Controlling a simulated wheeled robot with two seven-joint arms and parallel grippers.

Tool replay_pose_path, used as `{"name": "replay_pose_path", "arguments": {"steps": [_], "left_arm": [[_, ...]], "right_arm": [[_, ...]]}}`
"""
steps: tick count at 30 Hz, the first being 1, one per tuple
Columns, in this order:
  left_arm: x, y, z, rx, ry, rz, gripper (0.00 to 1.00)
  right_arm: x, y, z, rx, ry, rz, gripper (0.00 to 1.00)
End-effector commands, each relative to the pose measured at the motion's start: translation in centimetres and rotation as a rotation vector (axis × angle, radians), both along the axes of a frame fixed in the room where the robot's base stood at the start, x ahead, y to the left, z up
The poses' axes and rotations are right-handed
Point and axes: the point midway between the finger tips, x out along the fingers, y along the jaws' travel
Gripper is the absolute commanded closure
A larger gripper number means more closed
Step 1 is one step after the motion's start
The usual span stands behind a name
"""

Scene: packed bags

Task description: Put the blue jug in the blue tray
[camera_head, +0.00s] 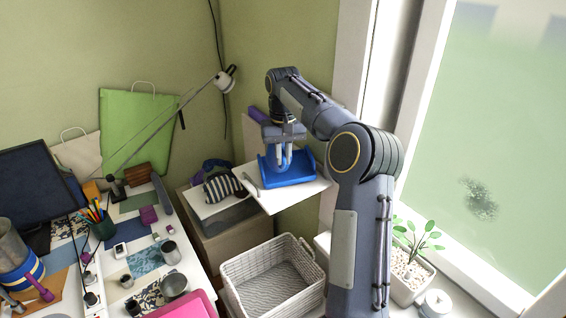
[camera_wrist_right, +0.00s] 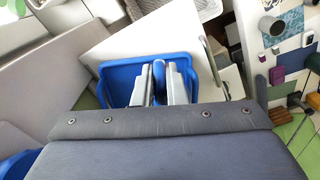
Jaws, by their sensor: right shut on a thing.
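The blue tray (camera_head: 296,179) lies on a white shelf board by the corner, and it also shows in the right wrist view (camera_wrist_right: 116,88). My right gripper (camera_head: 284,162) is over the tray, pointing down. In the wrist view its fingers (camera_wrist_right: 159,82) are closed around a narrow blue part of the blue jug (camera_wrist_right: 176,70). Most of the jug is hidden by the fingers, and its blue blends with the tray. I cannot tell whether the jug touches the tray floor. My left gripper is not in view.
A striped bag (camera_head: 221,187) lies left of the tray. A white wicker basket (camera_head: 268,275) stands below, in front of the shelf board. A cluttered desk is at the left. A potted plant (camera_head: 412,262) stands by the window at the right.

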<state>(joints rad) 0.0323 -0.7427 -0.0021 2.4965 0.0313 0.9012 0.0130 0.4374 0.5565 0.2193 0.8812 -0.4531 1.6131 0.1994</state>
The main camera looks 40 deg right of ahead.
Motion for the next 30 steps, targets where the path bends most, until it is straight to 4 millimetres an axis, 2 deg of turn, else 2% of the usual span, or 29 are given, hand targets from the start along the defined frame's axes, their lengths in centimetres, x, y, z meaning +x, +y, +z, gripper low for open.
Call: {"name": "replay_pose_path", "arguments": {"steps": [7, 15, 16, 20, 30], "left_arm": [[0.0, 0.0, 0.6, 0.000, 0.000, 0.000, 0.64], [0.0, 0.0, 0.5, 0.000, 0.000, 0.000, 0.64], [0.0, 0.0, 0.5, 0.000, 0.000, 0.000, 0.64], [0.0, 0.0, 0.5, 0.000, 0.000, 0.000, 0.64], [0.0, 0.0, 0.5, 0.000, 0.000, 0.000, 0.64]], "right_arm": [[0.4, -0.3, -3.1, 0.000, 0.001, 0.000, 1.00], [0.4, -0.2, -3.6, 0.000, -0.001, 0.000, 1.00], [0.4, -0.2, -3.7, 0.000, 0.001, 0.000, 0.85], [0.4, -0.2, -3.7, 0.000, 0.002, 0.000, 0.68], [0.4, -0.3, -3.4, 0.000, 0.001, 0.000, 0.67]]}}
